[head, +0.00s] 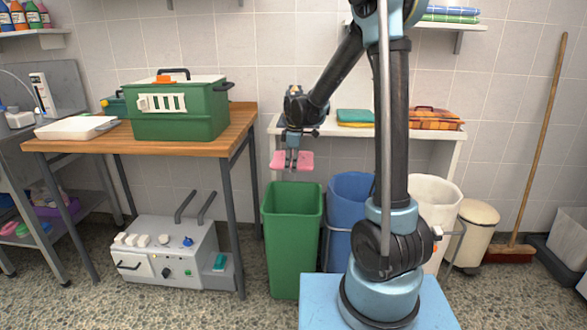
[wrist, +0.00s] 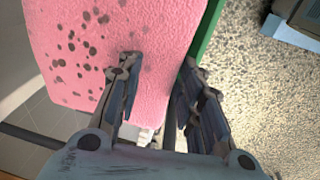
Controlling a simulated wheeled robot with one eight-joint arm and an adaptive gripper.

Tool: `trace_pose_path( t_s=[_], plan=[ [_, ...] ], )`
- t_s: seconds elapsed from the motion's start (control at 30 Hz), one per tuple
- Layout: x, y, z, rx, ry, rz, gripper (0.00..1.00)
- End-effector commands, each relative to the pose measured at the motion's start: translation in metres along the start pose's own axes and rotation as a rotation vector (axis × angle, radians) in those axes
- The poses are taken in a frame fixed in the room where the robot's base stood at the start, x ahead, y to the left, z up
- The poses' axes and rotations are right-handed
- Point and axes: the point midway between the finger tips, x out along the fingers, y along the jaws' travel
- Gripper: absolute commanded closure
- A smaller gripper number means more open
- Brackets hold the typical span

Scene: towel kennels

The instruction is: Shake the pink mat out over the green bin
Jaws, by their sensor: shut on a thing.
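The pink mat (head: 305,161) hangs in my gripper (head: 291,164), above the open top of the green bin (head: 293,240). In the wrist view the mat (wrist: 150,25) fills the upper middle and is dotted with dark spots, mostly on its left part. My gripper (wrist: 155,95) is shut on the mat, with one finger in front of its spotted face and the other by its right edge. A strip of the green bin's rim (wrist: 207,30) shows just right of the mat. The bin's inside is mostly hidden.
A blue bin (head: 350,190) and a white bin (head: 437,195) stand right of the green bin, partly behind my arm. A wooden table (head: 190,147) with a green kennel box (head: 180,115) is at the left. A shelf behind holds folded towels (head: 355,117).

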Motion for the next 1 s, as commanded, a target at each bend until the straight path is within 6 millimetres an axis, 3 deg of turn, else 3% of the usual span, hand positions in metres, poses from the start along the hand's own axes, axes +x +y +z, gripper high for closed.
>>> trace_pose_path(
  t_s=[0.03, 0.13, 0.3, 0.37, 0.5, 0.6, 0.67, 0.8, 0.87, 1.0],
  plan=[
    [0.018, -0.001, 0.001, 0.0, 0.0, 0.001, 0.9],
    [0.022, -0.002, 0.002, 0.0, 0.0, 0.001, 0.9],
    [-0.034, 0.003, -0.003, 0.0, 0.0, 0.0, 0.9],
    [-0.037, 0.005, -0.003, 0.0, 0.0, 0.0, 0.9],
    [0.009, 0.0, 0.0, 0.0, 0.0, 0.0, 0.9],
    [0.025, -0.002, 0.002, 0.0, 0.0, 0.001, 0.9],
    [0.013, -0.002, 0.002, 0.0, 0.0, 0.001, 0.9],
    [-0.034, 0.003, -0.003, 0.0, 0.0, 0.0, 0.9],
    [-0.037, 0.005, -0.003, 0.0, 0.0, 0.0, 0.9],
    [0.009, 0.0, 0.0, 0.0, 0.0, 0.0, 0.9]
  ],
)
